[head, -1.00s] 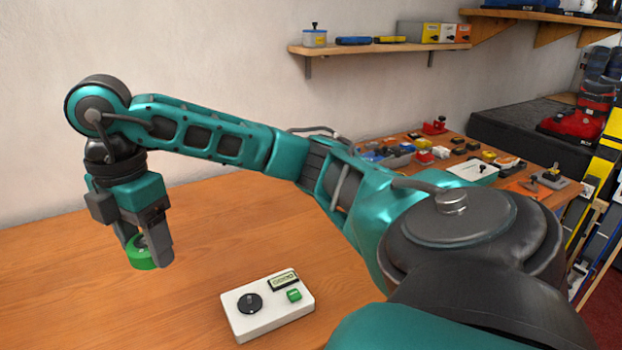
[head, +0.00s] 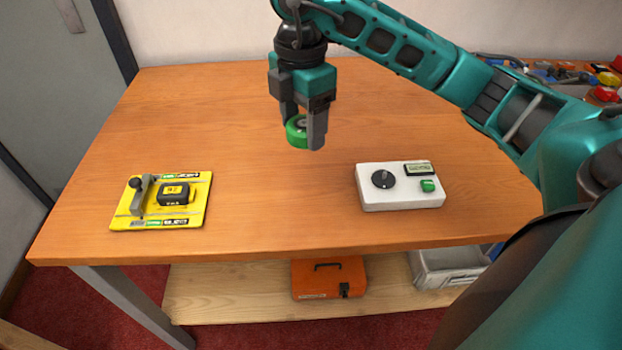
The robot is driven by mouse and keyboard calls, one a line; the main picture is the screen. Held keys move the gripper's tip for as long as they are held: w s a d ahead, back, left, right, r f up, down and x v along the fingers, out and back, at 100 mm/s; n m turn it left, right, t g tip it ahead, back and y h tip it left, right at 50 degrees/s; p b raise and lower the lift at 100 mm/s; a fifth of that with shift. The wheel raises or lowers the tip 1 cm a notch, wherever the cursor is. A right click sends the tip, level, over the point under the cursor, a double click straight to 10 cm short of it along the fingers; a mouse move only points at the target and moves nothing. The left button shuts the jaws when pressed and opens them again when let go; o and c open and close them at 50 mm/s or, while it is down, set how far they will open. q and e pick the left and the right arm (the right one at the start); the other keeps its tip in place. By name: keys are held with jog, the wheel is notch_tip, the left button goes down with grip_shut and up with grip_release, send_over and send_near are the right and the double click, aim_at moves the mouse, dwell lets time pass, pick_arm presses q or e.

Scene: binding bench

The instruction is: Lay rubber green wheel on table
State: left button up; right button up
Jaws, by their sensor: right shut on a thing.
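The green wheel (head: 296,132) is a small green ring with a dark and light centre. My right gripper (head: 303,133) is shut on it and points down over the wooden table (head: 250,190). The wheel is held between the fingers, and one finger hides its right part. It appears to be above the table top, but the exact gap cannot be told. My left gripper is not in view.
A white box with a black knob and green button (head: 400,196) stands right of the gripper. A yellow plate with a clamp and black block (head: 130,215) lies at the left. The table middle between them is clear. An orange case (head: 328,282) sits on the lower shelf.

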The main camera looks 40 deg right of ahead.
aim_at(304, 196)
notch_tip(304, 196, down, 14)
jog(key=shift+f, duration=0.1)
dwell(0.4)
jog(key=shift+f+b, duration=0.1)
jog(key=shift+b, duration=0.2)
jog(key=o, duration=1.1)
notch_tip(304, 196, up, 12)
jog(key=shift+r+p, duration=0.15)
jog(key=shift+p, duration=0.25)
